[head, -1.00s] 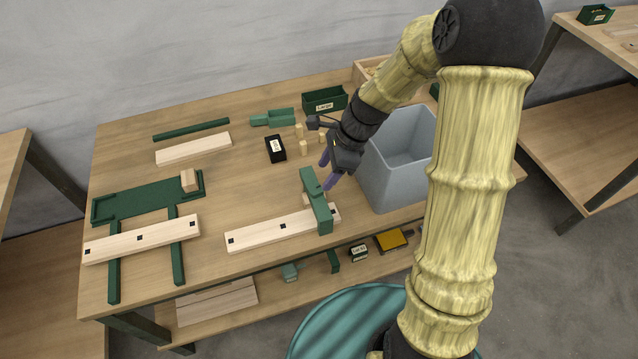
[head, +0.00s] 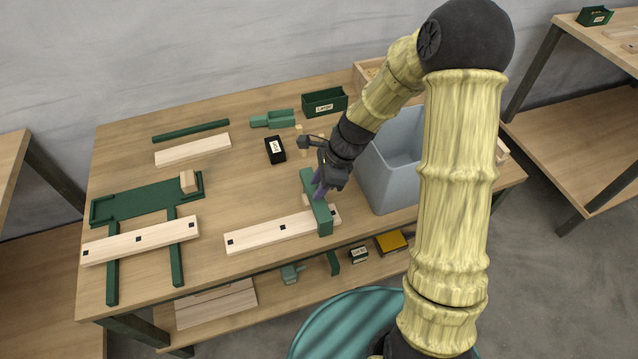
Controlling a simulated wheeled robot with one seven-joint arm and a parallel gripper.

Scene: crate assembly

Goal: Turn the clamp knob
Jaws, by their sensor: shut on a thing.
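The green clamp (head: 322,217) stands over the right part of a pale plank (head: 270,233) with dark square spots, near the front edge of the table. My gripper (head: 319,192) is at the clamp's upper middle, its purple fingers shut at the place of the clamp knob. The fingers and the gripper body hide the knob itself. A small pale wooden piece shows beside the clamp's left side.
A grey-blue bin (head: 392,165) stands close to the right of my gripper. A green jig (head: 148,200) with another plank (head: 140,240) is at the left. Small wooden blocks, a black box (head: 275,150) and green trays (head: 324,102) lie behind.

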